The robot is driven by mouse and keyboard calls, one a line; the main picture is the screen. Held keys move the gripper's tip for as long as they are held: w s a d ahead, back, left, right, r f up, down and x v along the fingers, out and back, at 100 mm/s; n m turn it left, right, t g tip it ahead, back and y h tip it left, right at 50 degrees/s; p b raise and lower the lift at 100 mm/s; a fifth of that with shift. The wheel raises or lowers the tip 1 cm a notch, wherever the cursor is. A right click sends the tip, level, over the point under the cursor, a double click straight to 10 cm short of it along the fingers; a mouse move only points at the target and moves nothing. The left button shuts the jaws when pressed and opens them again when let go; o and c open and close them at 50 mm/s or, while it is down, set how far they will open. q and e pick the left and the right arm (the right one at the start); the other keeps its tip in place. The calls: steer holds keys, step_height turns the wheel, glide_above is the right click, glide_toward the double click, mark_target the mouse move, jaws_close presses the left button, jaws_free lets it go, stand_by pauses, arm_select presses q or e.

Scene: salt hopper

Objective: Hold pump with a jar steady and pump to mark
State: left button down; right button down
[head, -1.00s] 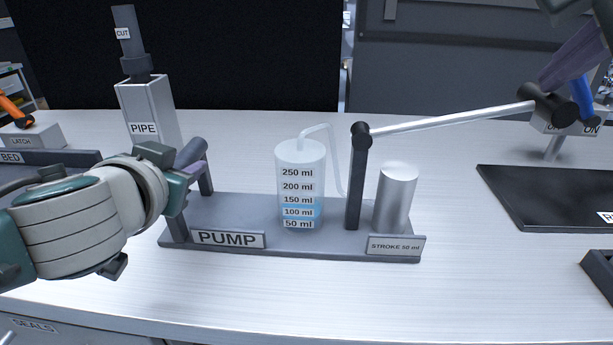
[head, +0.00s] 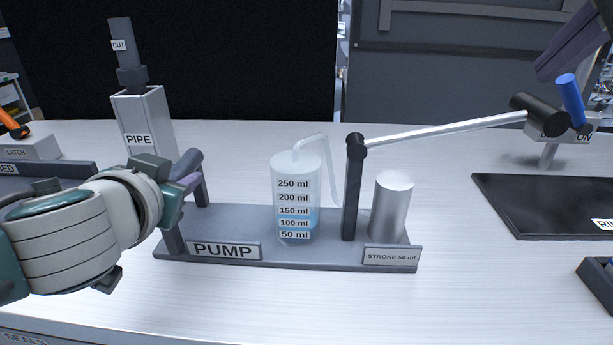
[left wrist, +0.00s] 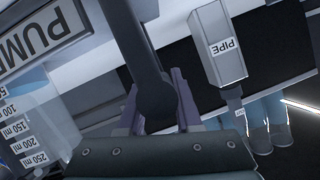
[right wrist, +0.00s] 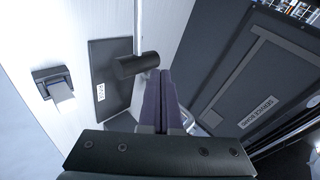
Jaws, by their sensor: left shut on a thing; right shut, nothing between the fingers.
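The pump (head: 225,265) is a grey base on the table. Its clear jar (head: 296,180) has marks from 50 to 250 ml and blue liquid standing around the 150 ml label. The lever (head: 440,131) slants up from its post to a black grip (head: 537,112) at the right. My left gripper (head: 186,184) is shut on the dark handle bar (left wrist: 152,70) at the pump's left end. My right gripper (head: 572,48) is shut and empty, above and apart from the lever grip; in the right wrist view its fingers (right wrist: 165,82) appear beside the grip (right wrist: 136,65).
A pipe stand (head: 145,115) rises behind my left gripper. A flat black panel (head: 540,205) lies at the right, and a switch box with a blue lever (head: 570,98) stands behind it. A dark tray (head: 597,275) is at the right edge. The table front is clear.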

step_height(320, 180, up, 4)
steer(key=s, duration=0.2)
steer(key=shift+w+d+f, duration=0.1)
steer(key=shift+w+f, duration=0.25)
steer(key=shift+f, duration=0.65)
steer(key=shift+w+d+f, duration=0.1)
steer(key=shift+w+f, duration=0.3)
steer(key=shift+f, duration=0.6)
steer(key=shift+w+d+f, duration=0.1)
steer(key=shift+w+f, duration=0.25)
steer(key=shift+f, duration=0.65)
steer(key=shift+f, duration=0.1)
